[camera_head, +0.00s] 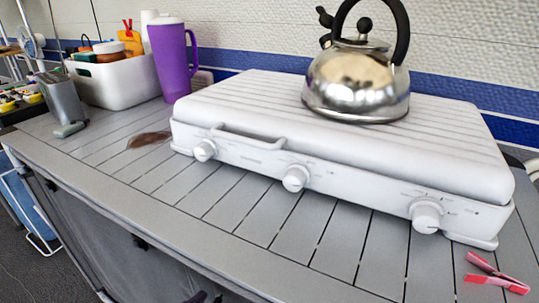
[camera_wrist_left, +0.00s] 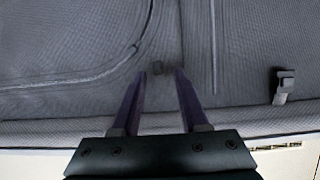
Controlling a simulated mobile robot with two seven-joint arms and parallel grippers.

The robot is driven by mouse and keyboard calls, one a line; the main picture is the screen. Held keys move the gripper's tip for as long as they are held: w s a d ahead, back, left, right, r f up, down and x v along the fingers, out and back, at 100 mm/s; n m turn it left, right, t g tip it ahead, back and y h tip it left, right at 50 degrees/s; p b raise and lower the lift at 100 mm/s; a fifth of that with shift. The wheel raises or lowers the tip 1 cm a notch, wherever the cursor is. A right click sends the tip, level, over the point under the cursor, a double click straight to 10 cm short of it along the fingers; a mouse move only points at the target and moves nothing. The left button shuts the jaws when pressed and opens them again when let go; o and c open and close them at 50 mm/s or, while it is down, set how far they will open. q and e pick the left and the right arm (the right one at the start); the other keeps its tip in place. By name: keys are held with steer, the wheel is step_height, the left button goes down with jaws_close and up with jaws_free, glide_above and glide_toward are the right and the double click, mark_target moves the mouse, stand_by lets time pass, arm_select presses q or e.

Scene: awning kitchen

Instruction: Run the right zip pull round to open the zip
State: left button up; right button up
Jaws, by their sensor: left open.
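The dark grey fabric front (camera_head: 150,275) hangs under the slatted counter, and it fills the left wrist view (camera_wrist_left: 60,35). A curved seam or zip line (camera_wrist_left: 90,80) runs across the fabric there. In the head view only a dark purple bit shows at the bottom edge. My right gripper is in neither view.
A white stove (camera_head: 330,150) with a steel kettle (camera_head: 355,80) stands on the counter (camera_head: 230,195). A purple tumbler (camera_head: 170,60), a white bin (camera_head: 115,80) and a red peg (camera_head: 495,273) are there too.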

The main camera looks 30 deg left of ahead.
arm_select(q)
steer(key=shift+s, duration=0.1)
steer(key=p+v, duration=0.3)
steer(key=v, duration=0.6)
steer(key=shift+s+r, duration=0.2)
steer(key=shift+s, duration=0.15)
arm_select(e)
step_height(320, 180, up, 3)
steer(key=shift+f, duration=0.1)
